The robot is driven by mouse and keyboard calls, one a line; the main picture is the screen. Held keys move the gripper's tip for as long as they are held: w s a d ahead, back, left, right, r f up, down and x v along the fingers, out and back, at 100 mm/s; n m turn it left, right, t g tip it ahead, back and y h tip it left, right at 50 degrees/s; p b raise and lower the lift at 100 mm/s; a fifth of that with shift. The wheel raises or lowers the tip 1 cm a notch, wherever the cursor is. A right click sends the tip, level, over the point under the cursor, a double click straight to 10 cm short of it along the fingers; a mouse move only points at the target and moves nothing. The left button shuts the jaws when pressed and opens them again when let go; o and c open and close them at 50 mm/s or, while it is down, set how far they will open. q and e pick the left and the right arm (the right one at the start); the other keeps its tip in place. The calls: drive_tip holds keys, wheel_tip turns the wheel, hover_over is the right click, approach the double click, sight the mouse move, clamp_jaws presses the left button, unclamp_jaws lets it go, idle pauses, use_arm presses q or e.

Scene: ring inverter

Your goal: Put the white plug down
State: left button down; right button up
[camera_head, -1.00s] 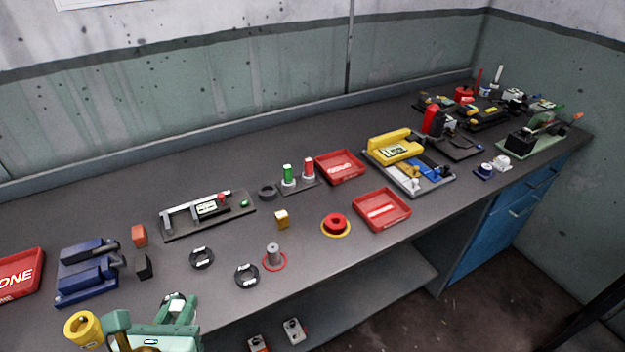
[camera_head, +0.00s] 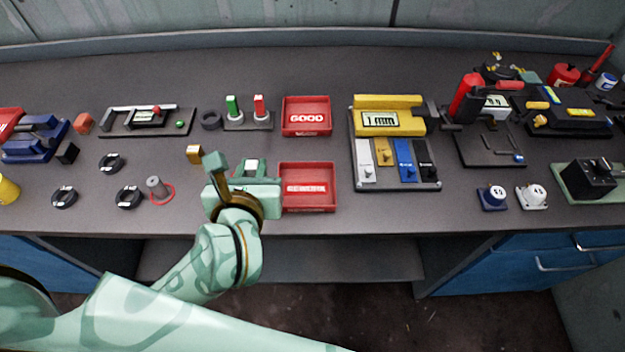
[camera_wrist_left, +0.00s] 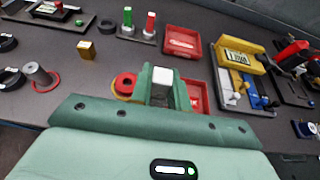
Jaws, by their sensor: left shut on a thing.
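My left gripper (camera_head: 251,168) is over the front of the bench, just left of the front red tray (camera_head: 308,208). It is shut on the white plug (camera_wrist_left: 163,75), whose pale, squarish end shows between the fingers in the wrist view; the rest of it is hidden. In the head view a small pale patch of the plug (camera_head: 252,165) shows. I cannot tell how high the plug is above the bench. My right gripper is not in view.
A red piece on a yellow ring (camera_wrist_left: 125,84) is close left of the gripper. A metal peg on a red ring (camera_head: 156,188) and black rings (camera_head: 128,197) stand further left. The GOOD tray (camera_head: 307,130) lies behind. Bare bench lies between the front tray and the yellow gauge (camera_head: 388,121).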

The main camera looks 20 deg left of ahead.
use_arm(q)
drive_tip(key=w+d+f, duration=0.2)
drive_tip(key=w+d+f+b, duration=0.1)
drive_tip(key=w+d+f, duration=0.1)
drive_tip(key=w+f, duration=0.1)
drive_tip(key=w+d+f+b, duration=0.1)
drive_tip(key=w+d+f, duration=0.1)
drive_tip(key=w, duration=0.1)
drive_tip(key=shift+d+f, duration=0.1)
drive_tip(key=shift+f, duration=0.25)
drive_tip(key=shift+w+d+f+b, duration=0.15)
drive_tip(key=shift+w+f+b, duration=0.1)
drive_tip(key=shift+b, duration=0.1)
wheel_tip(320, 180, down, 3)
drive_tip(key=shift+w+d+r+b, duration=0.1)
drive_tip(key=shift+w+b, duration=0.05)
drive_tip(key=shift+b, duration=0.4)
drive_tip(key=shift+f, duration=0.4)
